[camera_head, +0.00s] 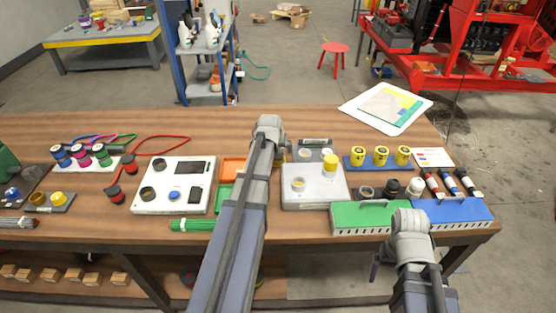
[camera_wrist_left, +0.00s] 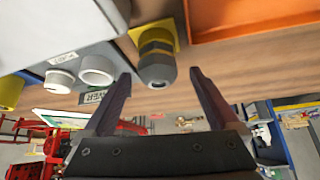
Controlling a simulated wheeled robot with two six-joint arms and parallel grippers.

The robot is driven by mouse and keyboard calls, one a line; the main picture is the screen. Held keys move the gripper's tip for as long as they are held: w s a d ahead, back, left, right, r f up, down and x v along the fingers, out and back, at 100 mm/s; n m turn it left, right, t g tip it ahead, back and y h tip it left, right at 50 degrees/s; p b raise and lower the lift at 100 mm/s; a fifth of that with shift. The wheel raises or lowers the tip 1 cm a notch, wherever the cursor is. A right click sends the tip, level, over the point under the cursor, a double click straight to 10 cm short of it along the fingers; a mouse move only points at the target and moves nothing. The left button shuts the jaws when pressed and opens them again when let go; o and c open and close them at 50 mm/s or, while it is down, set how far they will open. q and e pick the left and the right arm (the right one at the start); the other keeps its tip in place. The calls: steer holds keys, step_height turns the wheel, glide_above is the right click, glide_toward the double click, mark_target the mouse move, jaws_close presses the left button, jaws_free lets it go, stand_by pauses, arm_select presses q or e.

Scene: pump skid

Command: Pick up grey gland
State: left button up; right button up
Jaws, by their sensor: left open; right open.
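The grey gland (camera_wrist_left: 157,68) shows in the left wrist view, seated on a small yellow plate (camera_wrist_left: 146,30). My left gripper (camera_wrist_left: 160,82) is open, with one dark finger on each side of the gland in the picture. I cannot tell whether the fingers touch it, and nothing is held. In the head view my left arm hides the gland and the left gripper's fingers. My right gripper (camera_head: 379,266) is open and apart from the gland, low in front of the bench edge; its fingers are small and partly hidden.
A grey box (camera_head: 316,195) with round fittings stands right of my left arm. An orange tray (camera_wrist_left: 250,18) is close to the gland. A white panel (camera_head: 150,207) lies left of the arm. Green (camera_head: 372,218) and blue (camera_head: 450,215) boxes line the front edge.

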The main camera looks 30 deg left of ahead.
mark_target(279, 150)
arm_select(q)
steer(key=b+x, duration=0.2)
steer(key=x, duration=0.2)
steer(key=shift+w+b, duration=0.1)
steer(key=shift+b, duration=0.2)
steer(key=shift+r, duration=0.1)
jaws_close()
stand_by(0.3)
